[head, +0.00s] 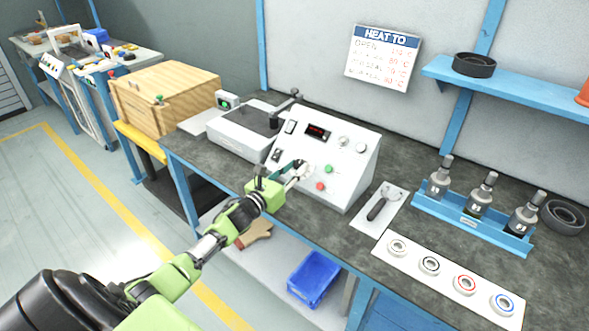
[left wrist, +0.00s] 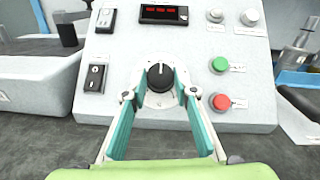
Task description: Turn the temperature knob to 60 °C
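The temperature knob (left wrist: 160,77) is black with a white pointer line that points roughly up, set on a pale round dial on the sloped front of the white control box (head: 345,150). My left gripper (left wrist: 160,93) is open, with one finger on each side of the knob and a gap visible on both sides. In the head view my left gripper (head: 293,174) is at the box's front and partly hides the knob. The red digital display (left wrist: 164,13) is above the knob; its digits are too small to read. My right gripper is not in view.
Green (left wrist: 219,65) and red (left wrist: 221,102) buttons sit close to the right of the knob. A black switch (left wrist: 95,78) is at its left. A "HEAT TO" sign (head: 383,57) hangs on the wall. A blue rack of bottles (head: 472,222) stands at the right.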

